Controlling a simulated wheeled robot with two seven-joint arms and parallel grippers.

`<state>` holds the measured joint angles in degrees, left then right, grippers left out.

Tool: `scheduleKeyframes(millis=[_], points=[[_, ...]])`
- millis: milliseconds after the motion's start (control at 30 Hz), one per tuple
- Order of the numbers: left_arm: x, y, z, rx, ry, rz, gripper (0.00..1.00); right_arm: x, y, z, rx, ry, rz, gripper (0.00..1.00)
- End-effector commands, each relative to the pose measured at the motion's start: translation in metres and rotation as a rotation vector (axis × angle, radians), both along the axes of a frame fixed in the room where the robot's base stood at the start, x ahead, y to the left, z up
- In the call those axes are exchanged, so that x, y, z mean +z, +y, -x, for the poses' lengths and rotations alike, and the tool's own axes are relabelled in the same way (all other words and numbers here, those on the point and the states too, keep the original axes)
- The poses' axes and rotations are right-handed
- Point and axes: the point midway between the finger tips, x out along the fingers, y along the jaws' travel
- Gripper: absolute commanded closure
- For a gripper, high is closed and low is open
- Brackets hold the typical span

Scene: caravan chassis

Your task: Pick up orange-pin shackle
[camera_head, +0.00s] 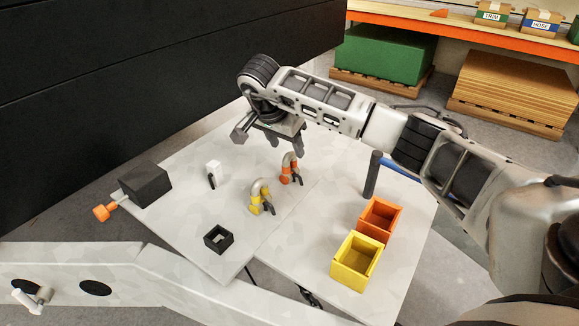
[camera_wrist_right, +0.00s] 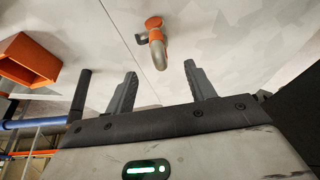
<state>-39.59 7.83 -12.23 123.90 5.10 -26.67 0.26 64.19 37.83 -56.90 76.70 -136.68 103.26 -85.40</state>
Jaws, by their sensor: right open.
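The orange-pin shackle (camera_head: 289,168) stands on the white table, its grey bow up and its orange pin low. In the right wrist view the shackle (camera_wrist_right: 157,45) lies ahead of the fingertips, between their lines and apart from them. My right gripper (camera_head: 284,140) is open and empty, above and just behind the shackle in the head view. Its two dark fingers also show in the right wrist view (camera_wrist_right: 160,75). A similar shackle with a yellow pin (camera_head: 261,197) stands to the left and nearer. My left gripper is not in view.
An orange bin (camera_head: 380,218) and a yellow bin (camera_head: 356,261) stand at the right of the table. A dark upright post (camera_head: 372,174) rises near the orange bin. A black block (camera_head: 146,184), a small white-and-black item (camera_head: 212,174) and a black open box (camera_head: 218,239) are on the left.

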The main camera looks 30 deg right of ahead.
Motion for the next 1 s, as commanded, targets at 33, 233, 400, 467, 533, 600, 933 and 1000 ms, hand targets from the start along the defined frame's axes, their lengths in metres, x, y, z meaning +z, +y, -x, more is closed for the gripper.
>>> scheduleKeyframes(millis=[33,233,400,467,533,600,933,1000], points=[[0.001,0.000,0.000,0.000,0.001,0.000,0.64,-0.006,-0.001,0.000,-0.001,0.003,-0.001,0.45],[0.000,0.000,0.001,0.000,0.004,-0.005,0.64,-0.034,-0.011,-0.004,-0.002,0.003,-0.002,0.45],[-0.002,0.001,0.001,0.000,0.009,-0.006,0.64,-0.046,-0.016,-0.006,0.001,0.001,-0.001,0.45],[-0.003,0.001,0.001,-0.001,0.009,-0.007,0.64,-0.047,-0.016,-0.007,0.001,0.000,-0.001,0.45],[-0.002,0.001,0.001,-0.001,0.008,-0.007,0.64,-0.047,-0.016,-0.007,0.001,0.000,-0.001,0.45],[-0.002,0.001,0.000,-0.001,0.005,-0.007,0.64,-0.047,-0.016,-0.007,0.000,0.000,-0.001,0.45],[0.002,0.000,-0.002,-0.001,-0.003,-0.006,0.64,-0.046,-0.016,-0.007,0.000,-0.002,-0.001,1.00],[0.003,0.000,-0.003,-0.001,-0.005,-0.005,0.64,-0.045,-0.016,-0.007,0.000,-0.002,-0.001,1.00]])
